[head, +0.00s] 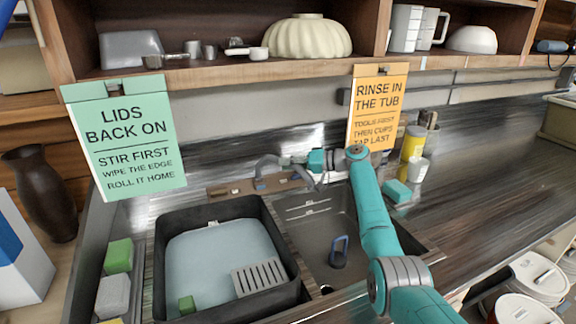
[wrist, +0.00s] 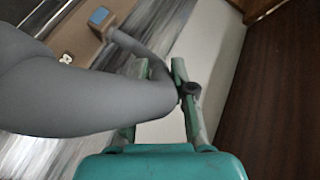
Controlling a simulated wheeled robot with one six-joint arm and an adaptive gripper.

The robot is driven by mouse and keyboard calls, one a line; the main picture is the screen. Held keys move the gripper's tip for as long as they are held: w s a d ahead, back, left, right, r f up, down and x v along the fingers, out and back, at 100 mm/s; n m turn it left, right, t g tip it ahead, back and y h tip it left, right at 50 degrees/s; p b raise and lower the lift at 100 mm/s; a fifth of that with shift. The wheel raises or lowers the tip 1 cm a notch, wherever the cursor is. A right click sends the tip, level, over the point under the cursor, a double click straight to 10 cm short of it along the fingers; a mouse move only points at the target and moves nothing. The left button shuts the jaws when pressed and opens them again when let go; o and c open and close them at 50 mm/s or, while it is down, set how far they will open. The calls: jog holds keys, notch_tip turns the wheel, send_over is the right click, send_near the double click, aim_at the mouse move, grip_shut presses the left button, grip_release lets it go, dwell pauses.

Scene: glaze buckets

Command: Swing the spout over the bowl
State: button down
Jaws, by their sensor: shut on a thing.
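The grey tap spout (head: 268,160) arches up at the back of the sink. Its free end (head: 317,184) hangs near the back left of the right-hand sink bowl (head: 345,215). In the wrist view the spout (wrist: 75,90) is a thick grey pipe that fills the left side and runs to my fingers. My gripper (head: 289,160) reaches in from the right and is shut on the spout. In the wrist view its fingers (wrist: 168,95) meet the pipe; the exact contact is partly hidden.
A black tub (head: 160,255) of pale water stands left of the bowl. A teal sponge (head: 397,191) and a yellow container (head: 412,145) stand to the right. An orange sign (head: 378,100) hangs close above my arm.

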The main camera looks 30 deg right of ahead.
dwell(0.4)
jog(key=c, duration=1)
grip_release()
jog(key=shift+f, duration=0.1)
jog(key=v, duration=1.2)
